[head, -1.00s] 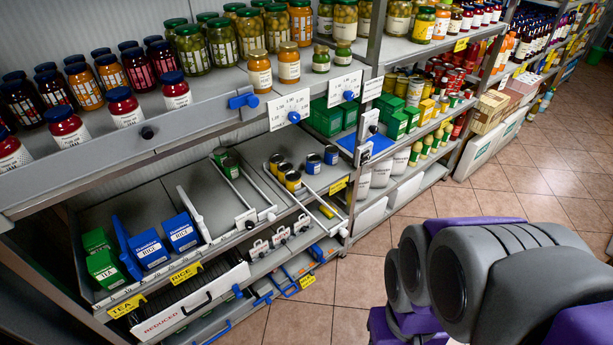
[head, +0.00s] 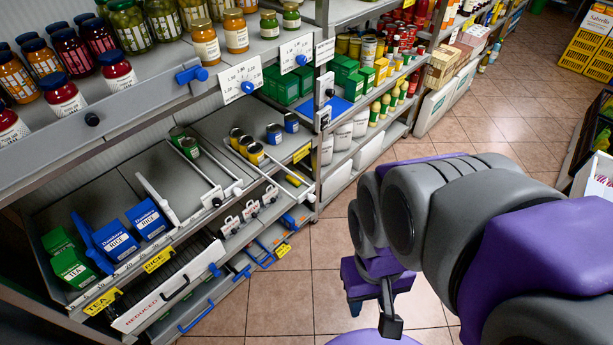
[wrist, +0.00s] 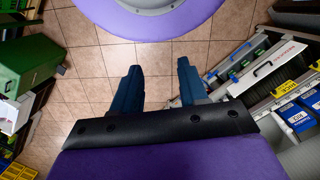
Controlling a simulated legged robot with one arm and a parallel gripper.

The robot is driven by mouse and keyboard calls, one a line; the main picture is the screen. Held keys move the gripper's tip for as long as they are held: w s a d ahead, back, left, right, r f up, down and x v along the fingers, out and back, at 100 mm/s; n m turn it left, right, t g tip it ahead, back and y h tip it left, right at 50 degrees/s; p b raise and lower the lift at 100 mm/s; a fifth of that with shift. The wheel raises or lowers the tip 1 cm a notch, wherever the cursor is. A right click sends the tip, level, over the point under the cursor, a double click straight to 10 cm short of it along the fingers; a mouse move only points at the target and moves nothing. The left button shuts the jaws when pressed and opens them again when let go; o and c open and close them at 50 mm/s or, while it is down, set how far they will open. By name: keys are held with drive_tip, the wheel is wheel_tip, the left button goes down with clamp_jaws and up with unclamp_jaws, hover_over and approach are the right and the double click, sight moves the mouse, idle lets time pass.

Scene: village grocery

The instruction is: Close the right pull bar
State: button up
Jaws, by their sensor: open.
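My gripper (wrist: 157,85) is open and empty in the wrist view, two dark blue fingers apart over floor tiles. In the head view it shows near the bottom (head: 388,318), hanging over the floor, well right of the shelf. Several bars show on the shelf front: a blue bar (head: 212,312) low at the drawer, with shorter blue handles (head: 264,254) to its right. Thin rods (head: 283,170) run along the tray above. I cannot tell for sure which is the right pull bar. Blue handles also show in the wrist view (wrist: 240,57).
The white REDUCED drawer front (head: 170,292) with a black handle sits below the tray of blue rice boxes (head: 117,240) and green tea boxes (head: 70,265). Jars stand on the upper shelf (head: 130,100). Tiled floor (head: 290,300) is free between shelf and arm. Yellow crates (head: 582,48) stand far right.

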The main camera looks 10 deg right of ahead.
drive_tip(key=w+d+f+m+t+h, duration=0.1)
drive_tip(key=w+d, duration=0.3)
drive_tip(key=w, duration=0.2)
drive_tip(key=w+d+f+m+t+h, duration=0.1)
drive_tip(key=w+d+f, duration=0.1)
drive_tip(key=w+d, duration=0.2)
drive_tip(key=w+d+f+m+t+h, duration=0.1)
drive_tip(key=w+d, duration=0.3)
drive_tip(key=w, duration=0.4)
drive_tip(key=shift+w+d+f+m, duration=0.25)
drive_tip(key=shift+d+f+m, duration=0.15)
drive_tip(key=shift+m, duration=0.2)
clamp_jaws()
drive_tip(key=w+d+f+m+t, duration=0.1)
drive_tip(key=w+d+f+t, duration=0.1)
drive_tip(key=w+d+f, duration=0.3)
drive_tip(key=w+d+f+m+t, duration=0.1)
drive_tip(key=w+d+f, duration=0.15)
drive_tip(key=w, duration=0.55)
drive_tip(key=m+t+y+p, duration=0.1)
drive_tip(key=m+t+y, duration=0.35)
drive_tip(key=y, duration=0.55)
approach(313, 200)
drive_tip(key=shift+t, duration=0.45)
drive_tip(key=w+f, duration=0.1)
drive_tip(key=w+a+f+b, duration=0.2)
drive_tip(key=f, duration=0.1)
drive_tip(key=shift+w+a, duration=0.5)
drive_tip(key=shift+w, duration=0.15)
